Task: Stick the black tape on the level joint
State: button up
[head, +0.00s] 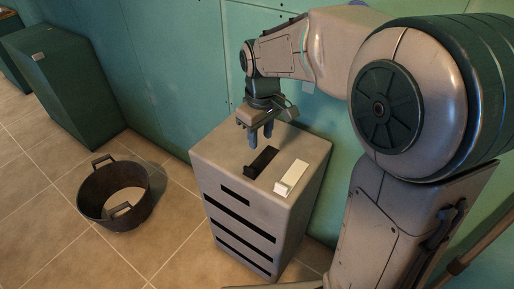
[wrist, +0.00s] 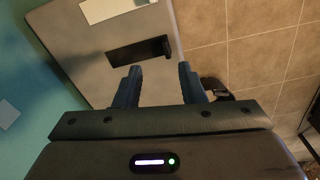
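The black tape (head: 262,162) lies as a dark strip on top of a grey cabinet (head: 225,172). It also shows in the wrist view (wrist: 136,52), just beyond my fingertips. A white strip (head: 291,177) lies to its right on the same top and shows at the upper edge of the wrist view (wrist: 118,9). My gripper (head: 260,137) points down above the cabinet top, behind the black tape. In the wrist view its two fingers (wrist: 160,78) are spread apart with nothing between them. I cannot make out the level joint on the green wall (head: 180,60).
A black bucket (head: 128,213) with two handles stands on the tiled floor left of the cabinet. A dark green cabinet (head: 65,85) stands against the wall at the left. The green wall rises close behind the grey cabinet. Open floor lies at the front left.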

aim_at(246, 167)
jog(key=w+a+f+n, duration=0.2)
jog(key=w+a+f, duration=0.1)
jog(key=w+a, duration=0.1)
jog(key=shift+g, duration=0.3)
jog(key=f, duration=1.3)
jog(key=shift+s+f+b, duration=0.25)
jog(key=shift+s+b, duration=0.05)
jog(key=shift+c, duration=0.3)
grip_shut()
